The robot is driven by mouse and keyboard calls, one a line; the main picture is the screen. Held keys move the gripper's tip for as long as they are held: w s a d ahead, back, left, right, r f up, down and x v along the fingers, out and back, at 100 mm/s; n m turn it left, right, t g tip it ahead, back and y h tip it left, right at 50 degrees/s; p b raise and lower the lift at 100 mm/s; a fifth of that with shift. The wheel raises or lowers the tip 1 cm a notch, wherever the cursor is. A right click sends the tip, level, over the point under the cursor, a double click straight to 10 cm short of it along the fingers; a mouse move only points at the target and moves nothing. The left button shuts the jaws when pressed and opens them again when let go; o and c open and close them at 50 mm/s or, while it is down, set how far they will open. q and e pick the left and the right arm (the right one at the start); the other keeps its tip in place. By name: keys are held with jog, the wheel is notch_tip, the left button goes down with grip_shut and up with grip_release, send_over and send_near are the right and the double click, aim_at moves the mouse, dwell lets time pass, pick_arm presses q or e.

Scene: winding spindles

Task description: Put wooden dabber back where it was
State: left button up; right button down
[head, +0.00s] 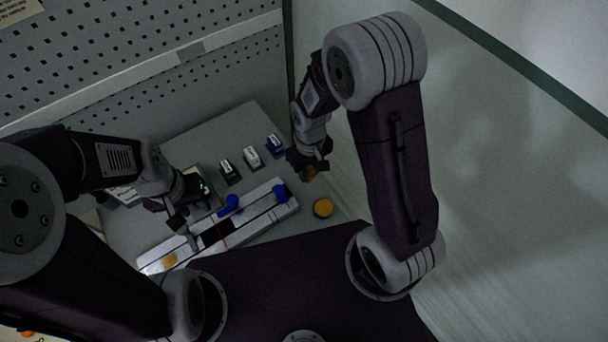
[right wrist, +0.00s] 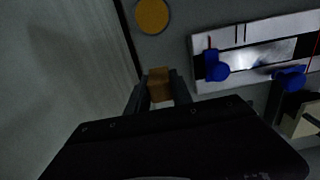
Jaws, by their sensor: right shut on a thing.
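The wooden dabber (right wrist: 159,85) is a small brown block between the fingertips of my right gripper (right wrist: 158,92) in the right wrist view. In the head view the dabber (head: 311,174) shows as a brown patch at the tip of my right gripper (head: 309,168), which is shut on it. They are above the far right part of the table, near a round yellow disc (head: 323,208). That disc also shows in the right wrist view (right wrist: 152,15). My left gripper (head: 193,212) is over the left part of the white fixture, its fingers apart, with nothing seen between them.
The long white fixture (head: 285,211) carries blue knobs (head: 280,193) and a dark middle. A perforated wall (head: 200,85) closes the back.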

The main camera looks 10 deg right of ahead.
jog(key=shift+w+a+f, duration=0.45)
jog(key=shift+w+a, duration=0.2)
jog(key=shift+a, duration=0.05)
notch_tip(320, 180, down, 4)
jog(key=shift+d+r, duration=0.1)
jog(key=shift+d, duration=0.05)
jog(key=shift+f, duration=0.25)
jog(key=shift+s+f, duration=0.1)
jog(key=c, duration=1.1)
grip_release()
jog(key=shift+c, duration=0.2)
